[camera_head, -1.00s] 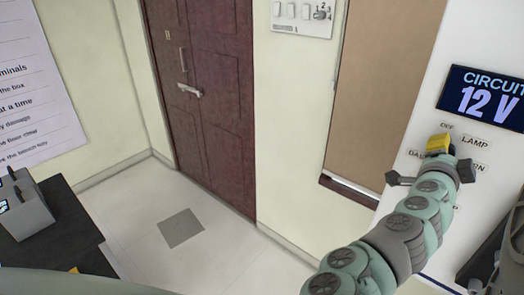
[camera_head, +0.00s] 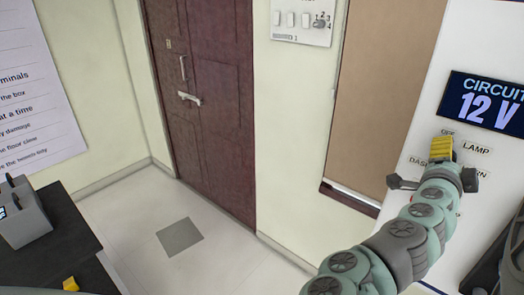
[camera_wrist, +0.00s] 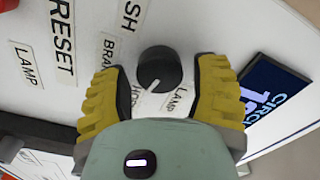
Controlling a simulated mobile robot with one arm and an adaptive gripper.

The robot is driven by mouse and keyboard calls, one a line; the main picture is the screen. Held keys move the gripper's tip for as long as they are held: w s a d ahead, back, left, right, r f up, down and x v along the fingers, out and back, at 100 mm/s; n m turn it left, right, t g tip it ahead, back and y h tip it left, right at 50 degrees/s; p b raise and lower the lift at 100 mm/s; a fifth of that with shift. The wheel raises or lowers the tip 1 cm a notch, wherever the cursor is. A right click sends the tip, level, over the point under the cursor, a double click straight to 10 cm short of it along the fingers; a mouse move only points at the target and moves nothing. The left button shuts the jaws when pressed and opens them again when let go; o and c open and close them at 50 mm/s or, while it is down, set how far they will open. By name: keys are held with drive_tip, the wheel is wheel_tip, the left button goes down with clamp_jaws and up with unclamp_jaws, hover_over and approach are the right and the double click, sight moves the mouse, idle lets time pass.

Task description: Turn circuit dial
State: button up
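The circuit dial is a round black knob (camera_wrist: 159,69) with a white pointer line, on the white panel (camera_wrist: 100,15) in the wrist view. The pointer line points down and left in that view, toward a partly covered label. My gripper (camera_wrist: 160,95) has its yellow fingers spread on either side of the knob, with gaps between them and it. In the head view my gripper (camera_head: 442,148) is at the panel face, below the display, and the knob is hidden behind it. LAMP (camera_head: 476,149) and other labels surround it.
The display (camera_head: 485,102) reads "CIRCUIT 12 V" above the dial. A RESET label (camera_wrist: 62,40) and a second LAMP label (camera_wrist: 27,64) are on the panel. A dark table (camera_head: 60,240) with a grey box (camera_head: 22,215) stands at left. The floor between is clear.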

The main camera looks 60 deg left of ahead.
drive_tip(key=shift+o, duration=0.8)
drive_tip(key=shift+s, duration=0.1)
drive_tip(key=v, duration=0.7)
drive_tip(key=shift+s, duration=0.2)
drive_tip(key=shift+d, duration=0.1)
